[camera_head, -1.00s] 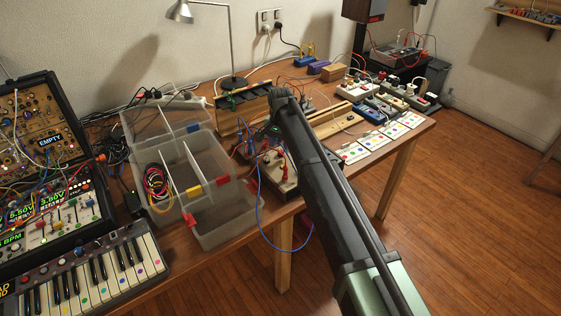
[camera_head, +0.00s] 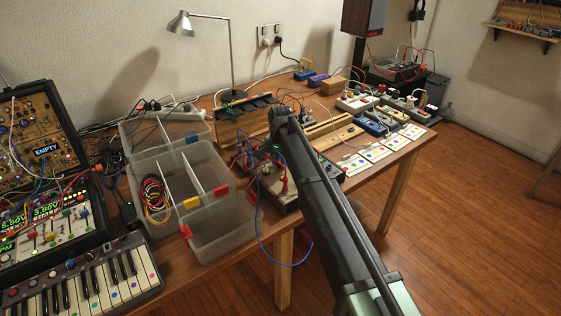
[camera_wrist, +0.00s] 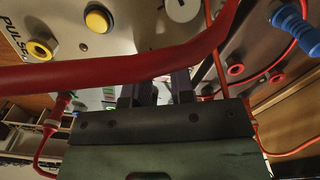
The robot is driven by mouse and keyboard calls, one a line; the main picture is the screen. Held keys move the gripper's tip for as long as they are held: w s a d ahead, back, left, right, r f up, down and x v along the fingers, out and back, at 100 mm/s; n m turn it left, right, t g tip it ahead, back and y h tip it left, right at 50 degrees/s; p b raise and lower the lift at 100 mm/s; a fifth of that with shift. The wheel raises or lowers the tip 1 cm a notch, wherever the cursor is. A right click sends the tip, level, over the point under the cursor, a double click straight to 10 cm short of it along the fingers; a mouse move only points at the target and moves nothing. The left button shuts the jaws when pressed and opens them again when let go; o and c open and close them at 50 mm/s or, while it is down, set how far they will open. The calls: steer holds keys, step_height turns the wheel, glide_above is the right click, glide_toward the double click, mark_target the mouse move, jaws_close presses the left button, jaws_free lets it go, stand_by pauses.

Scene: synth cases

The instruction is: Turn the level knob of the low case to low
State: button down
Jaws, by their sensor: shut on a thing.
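The low case (camera_head: 270,184) has a pale panel and lies near the table's front edge, partly hidden behind my arm. In the wrist view its panel (camera_wrist: 115,45) fills the upper part, with a yellow button (camera_wrist: 97,19), a yellow-ringed socket (camera_wrist: 40,50) near the letters PULSE, and a white round part (camera_wrist: 183,9) at the top. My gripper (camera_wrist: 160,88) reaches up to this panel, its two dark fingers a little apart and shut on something. A red cable crosses in front of the fingertips and hides what is between them, apparently the level knob.
Red cables (camera_wrist: 150,62) and a blue plug (camera_wrist: 295,28) hang close around my gripper. A clear compartment box (camera_head: 205,232), a keyboard (camera_head: 90,290) and a synth rack stand to the left. Small modules and cards (camera_head: 375,152) line the table to the right.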

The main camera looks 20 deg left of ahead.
steer(key=shift+n, duration=0.4)
steer(key=n, duration=1.2)
steer(key=shift+n, duration=0.4)
steer(key=n, duration=1.3)
steer(key=c, duration=1)
jaws_free()
